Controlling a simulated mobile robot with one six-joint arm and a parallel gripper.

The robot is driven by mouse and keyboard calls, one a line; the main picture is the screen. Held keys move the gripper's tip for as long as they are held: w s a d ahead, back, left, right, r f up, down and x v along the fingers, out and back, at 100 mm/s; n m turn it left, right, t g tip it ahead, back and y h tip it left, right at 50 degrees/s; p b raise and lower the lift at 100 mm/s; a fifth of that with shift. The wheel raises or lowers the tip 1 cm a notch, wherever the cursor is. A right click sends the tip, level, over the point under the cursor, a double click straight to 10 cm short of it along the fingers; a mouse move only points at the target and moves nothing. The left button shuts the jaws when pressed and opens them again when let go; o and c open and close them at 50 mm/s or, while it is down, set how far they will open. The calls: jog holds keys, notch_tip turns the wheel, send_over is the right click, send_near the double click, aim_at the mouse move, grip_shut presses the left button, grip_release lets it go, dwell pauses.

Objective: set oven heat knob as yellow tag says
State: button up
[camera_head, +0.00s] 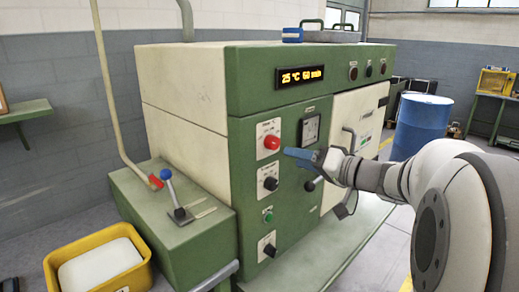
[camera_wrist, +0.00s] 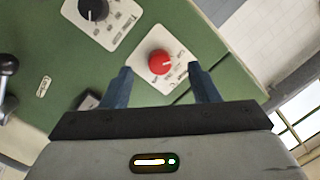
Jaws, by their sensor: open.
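A red knob (camera_head: 271,143) sits on a white plate at the upper left of the green oven front (camera_head: 244,197). It also shows in the wrist view (camera_wrist: 160,63), with a light pointer line on it. Below it is a black knob (camera_head: 271,183) on its own white plate, also in the wrist view (camera_wrist: 92,9). My gripper (camera_head: 287,152) is just right of the red knob in the head view. In the wrist view my gripper (camera_wrist: 160,71) has its blue fingers apart, with the red knob showing between their tips. I see no contact. I cannot make out a yellow tag.
The display (camera_head: 301,77) reads 25 °C 60 min. A square gauge (camera_head: 310,128) is right of the red knob. A black-knobbed lever (camera_head: 312,185) stands out below my gripper. Lower left are a blue-knobbed lever (camera_head: 167,175) and a yellow bin (camera_head: 59,258).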

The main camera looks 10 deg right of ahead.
aim_at(277, 144)
jog(key=shift+t, duration=0.5)
jog(key=w+a, duration=0.1)
jog(key=w, duration=0.1)
jog(key=w+a+p, duration=0.1)
jog(key=w, duration=0.1)
jog(key=w+a+r+p, duration=0.1)
jog(key=w, duration=0.1)
jog(key=shift+w+a, duration=0.25)
jog(key=shift+w, duration=0.15)
jog(key=c, duration=1)
jog(key=shift+o, duration=0.2)
